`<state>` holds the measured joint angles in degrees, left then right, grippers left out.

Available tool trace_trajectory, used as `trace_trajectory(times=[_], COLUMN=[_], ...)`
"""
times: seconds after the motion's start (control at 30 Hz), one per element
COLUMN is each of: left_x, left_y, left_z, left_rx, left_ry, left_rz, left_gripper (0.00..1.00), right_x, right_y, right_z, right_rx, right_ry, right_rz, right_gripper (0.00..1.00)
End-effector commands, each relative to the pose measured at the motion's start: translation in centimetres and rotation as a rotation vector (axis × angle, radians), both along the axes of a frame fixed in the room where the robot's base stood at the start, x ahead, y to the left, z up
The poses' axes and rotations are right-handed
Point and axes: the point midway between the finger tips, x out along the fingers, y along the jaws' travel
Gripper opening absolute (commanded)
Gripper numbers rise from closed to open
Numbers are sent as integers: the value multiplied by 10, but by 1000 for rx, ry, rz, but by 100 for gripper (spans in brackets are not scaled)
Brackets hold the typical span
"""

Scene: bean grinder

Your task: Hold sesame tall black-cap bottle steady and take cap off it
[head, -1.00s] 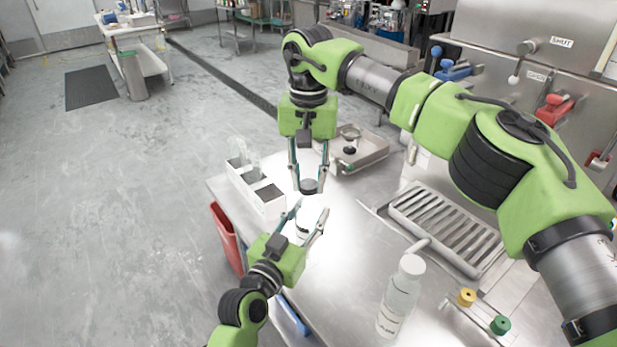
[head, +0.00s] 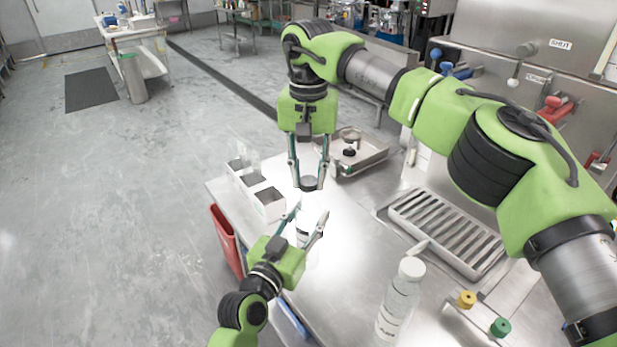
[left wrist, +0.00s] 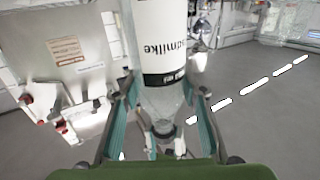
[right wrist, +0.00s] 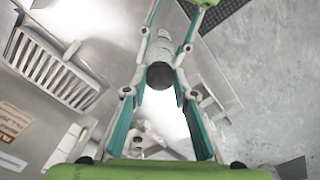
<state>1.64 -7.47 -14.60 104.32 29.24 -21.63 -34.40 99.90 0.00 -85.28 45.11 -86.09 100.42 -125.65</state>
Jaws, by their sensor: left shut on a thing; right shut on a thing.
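The tall bottle (head: 306,233) stands upright over the worktable, washed out by glare in the head view. My left gripper (head: 309,217) is shut around its body from the front. In the left wrist view the bottle (left wrist: 160,35) shows a white label with a black band and a clear, tapering part. The black cap (head: 309,183) is between the fingertips of my right gripper (head: 309,186), which points down from above and is shut on it. The cap (right wrist: 160,75) also shows in the right wrist view, in line with the bottle. I cannot tell whether cap and bottle touch.
A white compartment box (head: 269,205) stands at the table's left edge, close to both grippers. A metal tray (head: 362,158) is behind. A clear bottle with a white cap (head: 411,267) stands front right. A slatted drip tray (head: 445,232) is at right. A red bin (head: 223,238) hangs left.

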Motion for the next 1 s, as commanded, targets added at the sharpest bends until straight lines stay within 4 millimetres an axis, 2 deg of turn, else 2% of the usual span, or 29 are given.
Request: trace_trajectory(times=[0.57,0.9,1.0], left_x=[0,0,0], left_y=[0,0,0], left_z=[-1,-1,-1], left_rx=[1,2,1], left_ry=[2,1,2], left_rz=[0,0,0], left_gripper=[0,0,0], right_x=[0,0,0], right_y=[0,1,0], right_z=[9,45,48], right_rx=[0,0,-1], right_ry=[0,-2,0], right_rz=[1,1,2], right_gripper=[0,0,0])
